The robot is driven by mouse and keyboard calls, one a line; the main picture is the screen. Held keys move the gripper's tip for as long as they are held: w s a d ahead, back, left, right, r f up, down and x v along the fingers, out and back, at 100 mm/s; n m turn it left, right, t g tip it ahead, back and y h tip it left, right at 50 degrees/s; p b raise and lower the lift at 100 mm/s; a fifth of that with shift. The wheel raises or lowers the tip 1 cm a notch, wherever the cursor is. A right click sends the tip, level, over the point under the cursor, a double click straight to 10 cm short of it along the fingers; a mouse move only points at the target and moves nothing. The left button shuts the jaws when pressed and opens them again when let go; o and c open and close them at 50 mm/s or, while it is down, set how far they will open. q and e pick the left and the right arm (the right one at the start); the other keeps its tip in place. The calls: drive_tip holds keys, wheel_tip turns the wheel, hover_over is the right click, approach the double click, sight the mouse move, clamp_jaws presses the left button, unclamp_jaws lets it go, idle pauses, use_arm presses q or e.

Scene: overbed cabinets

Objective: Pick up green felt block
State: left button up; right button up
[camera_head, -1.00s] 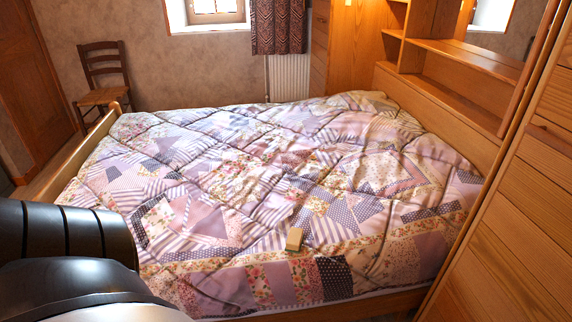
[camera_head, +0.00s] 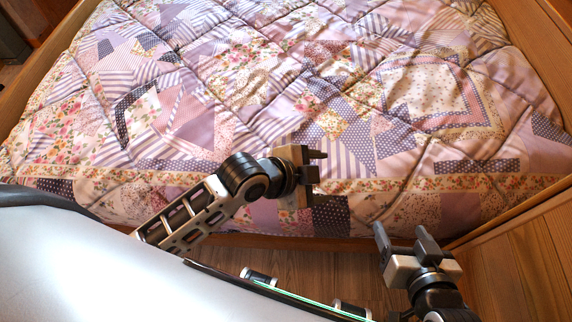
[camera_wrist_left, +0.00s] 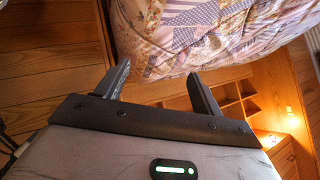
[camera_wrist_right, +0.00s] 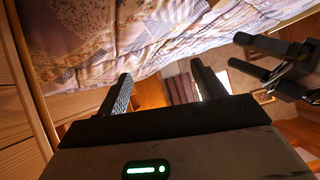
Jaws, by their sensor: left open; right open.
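The felt block cannot be made out in any view now. My left gripper (camera_head: 320,164) is over the near part of the bed in the head view and covers part of the quilt. It is open and empty, and its fingers also show in the left wrist view (camera_wrist_left: 158,72). My right gripper (camera_head: 404,240) is open and empty, low at the right, in front of the bed's near edge. Its fingers show in the right wrist view (camera_wrist_right: 161,72), where the left gripper is at the right edge.
The patchwork quilt (camera_head: 240,85) covers the bed and is wrinkled. A wooden floor strip (camera_head: 325,262) lies before the bed's near edge. A wooden panel (camera_head: 520,240) stands at the right, close to my right gripper.

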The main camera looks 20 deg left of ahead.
use_arm(q)
drive_tip(key=w+a+f+m+g+y+b, duration=0.1)
drive_tip(key=w+a+m+g+y+b, duration=0.7)
drive_tip(key=m, duration=1.4)
drive_tip(key=f, duration=0.3)
drive_tip(key=w+a+f+t+h+b, duration=0.1)
drive_tip(key=f, duration=0.2)
drive_tip(key=w+f+t, duration=0.1)
drive_tip(key=f, duration=0.3)
drive_tip(key=shift+a+f, duration=0.1)
drive_tip(key=shift+a, duration=0.05)
wheel_tip(320, 180, down, 5)
drive_tip(key=shift+w+f+b, duration=0.1)
drive_tip(key=shift+b, duration=1.05)
drive_tip(key=shift+f, duration=0.15)
use_arm(e)
drive_tip(key=w+a+f+g+y, duration=0.1)
drive_tip(key=a+f, duration=0.2)
drive_tip(key=f, duration=0.9)
drive_tip(key=shift+f+n+g, duration=0.3)
drive_tip(key=shift+f, duration=0.1)
use_arm(q)
drive_tip(key=c, duration=0.9)
drive_tip(key=shift+c, duration=0.4)
use_arm(e)
drive_tip(key=shift+r, duration=0.1)
